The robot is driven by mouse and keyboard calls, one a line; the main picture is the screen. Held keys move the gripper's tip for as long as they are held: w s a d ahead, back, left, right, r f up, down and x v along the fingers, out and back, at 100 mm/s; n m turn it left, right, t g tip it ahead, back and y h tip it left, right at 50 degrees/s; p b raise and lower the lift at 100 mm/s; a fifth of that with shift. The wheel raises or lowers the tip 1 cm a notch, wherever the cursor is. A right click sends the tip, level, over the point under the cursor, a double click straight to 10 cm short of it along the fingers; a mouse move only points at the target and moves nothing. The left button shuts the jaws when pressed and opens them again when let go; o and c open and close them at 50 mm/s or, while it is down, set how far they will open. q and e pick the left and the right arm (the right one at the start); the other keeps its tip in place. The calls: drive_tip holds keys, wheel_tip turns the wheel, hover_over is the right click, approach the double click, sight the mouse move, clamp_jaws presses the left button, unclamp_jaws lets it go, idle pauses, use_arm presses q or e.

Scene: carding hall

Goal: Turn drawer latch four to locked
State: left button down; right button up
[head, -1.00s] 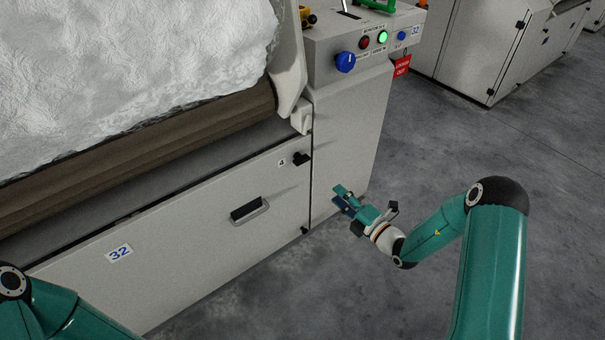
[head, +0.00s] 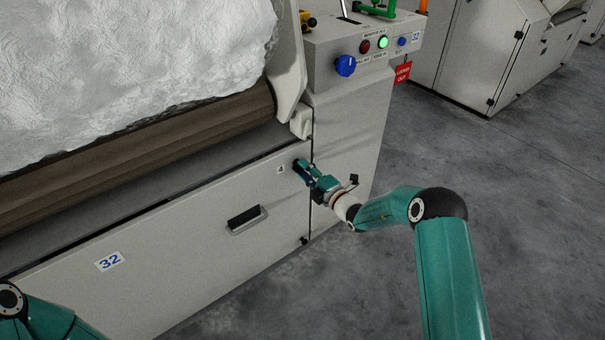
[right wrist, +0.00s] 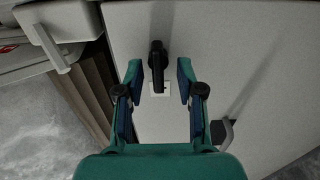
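The black latch (right wrist: 157,62) stands out from the pale drawer front (head: 190,235) beside a small white label with a 4 (head: 281,170). In the right wrist view its lever lies lengthwise, with a finger on either side. My right gripper (head: 302,170) is open around the latch, and gaps show between it and both fingers (right wrist: 159,76). In the head view the gripper hides the latch. My left gripper is out of view; only part of the left arm shows at lower left.
The drawer's recessed handle (head: 247,219) is below and left of the latch. A control panel (head: 325,62) with a blue knob (head: 345,65) and lit green button is above. White fibre (head: 130,70) lies over a brown roller (head: 150,125).

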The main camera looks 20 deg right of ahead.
drive_tip(key=shift+w+a, duration=0.1)
drive_tip(key=shift+w, duration=0.2)
